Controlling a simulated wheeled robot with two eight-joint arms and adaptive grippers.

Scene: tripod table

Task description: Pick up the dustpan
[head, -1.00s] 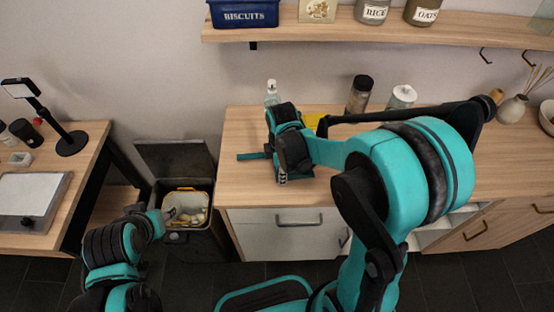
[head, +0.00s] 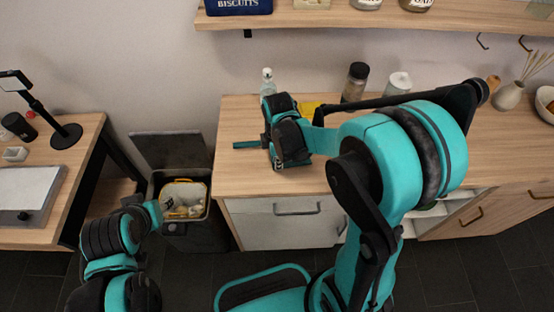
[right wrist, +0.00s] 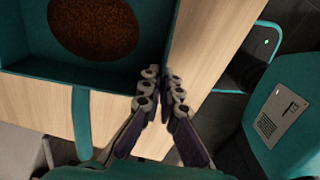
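The dustpan is a teal tray holding a round brown heap (right wrist: 95,28) in the right wrist view. Its teal rim (right wrist: 60,72) and a narrow teal handle (right wrist: 82,125) show there. In the head view only its handle (head: 247,145) shows clearly, left of my right gripper (head: 278,166), which hides most of the pan. In the right wrist view my right gripper's fingertips (right wrist: 161,78) are close together at the pan's near right corner, with a narrow gap; whether they pinch the wall is unclear. My left gripper (head: 160,212) is low at the left; its fingers are unclear.
The wooden counter (head: 440,160) carries a clear bottle (head: 267,82), a dark-lidded jar (head: 355,82), a white-lidded jar (head: 397,84) and a yellow item (head: 309,109). An open bin (head: 207,200) stands left of it. A shelf (head: 400,22) hangs above.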

